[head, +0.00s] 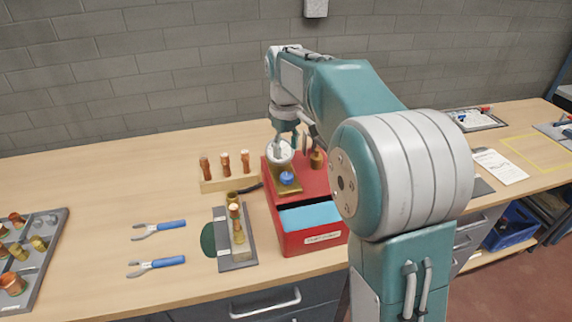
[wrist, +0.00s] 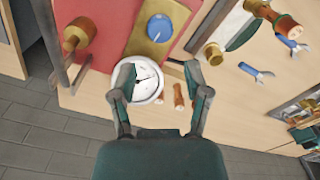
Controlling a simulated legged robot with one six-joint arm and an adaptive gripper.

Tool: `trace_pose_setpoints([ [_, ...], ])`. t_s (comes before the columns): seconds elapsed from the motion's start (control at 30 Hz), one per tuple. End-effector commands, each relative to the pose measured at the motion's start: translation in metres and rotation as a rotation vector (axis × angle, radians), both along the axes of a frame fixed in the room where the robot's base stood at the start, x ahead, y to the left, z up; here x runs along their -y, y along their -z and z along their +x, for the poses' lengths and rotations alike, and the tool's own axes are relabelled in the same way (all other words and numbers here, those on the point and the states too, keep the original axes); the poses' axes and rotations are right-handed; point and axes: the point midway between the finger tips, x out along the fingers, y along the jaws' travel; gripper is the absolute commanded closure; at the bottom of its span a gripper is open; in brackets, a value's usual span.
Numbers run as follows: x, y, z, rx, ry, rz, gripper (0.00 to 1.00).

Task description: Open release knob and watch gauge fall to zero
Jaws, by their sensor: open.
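The blue release knob (head: 287,178) sits on a brass plate on the red unit (head: 318,238). In the wrist view the knob (wrist: 159,27) has a white mark on its face. The round white gauge (head: 279,153) is beside the knob; it also shows in the wrist view (wrist: 147,84) with a dark needle, its reading too small to tell. My gripper (wrist: 158,72) is open, its fingers on either side of the gauge in the picture; whether they touch it I cannot tell. In the head view my gripper (head: 286,136) is above the gauge, apart from the knob.
A wooden block with copper fittings (head: 224,172) stands left of the red unit. A grey fixture (head: 236,240) holds brass fittings. Two blue-handled pliers (head: 160,228) lie on the bench, with a fittings tray (head: 30,255) at far left. The bench between is clear.

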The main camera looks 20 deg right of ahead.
Motion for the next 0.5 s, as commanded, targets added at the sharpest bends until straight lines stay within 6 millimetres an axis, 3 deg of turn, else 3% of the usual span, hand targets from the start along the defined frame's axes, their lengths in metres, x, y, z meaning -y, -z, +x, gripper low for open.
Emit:
trace_pose_setpoints([
  [0.2, -0.001, -0.032, 0.001, 0.001, 0.000, 0.000, 0.38],
  [0.5, -0.001, -0.039, 0.001, 0.000, 0.000, 0.000, 0.38],
])
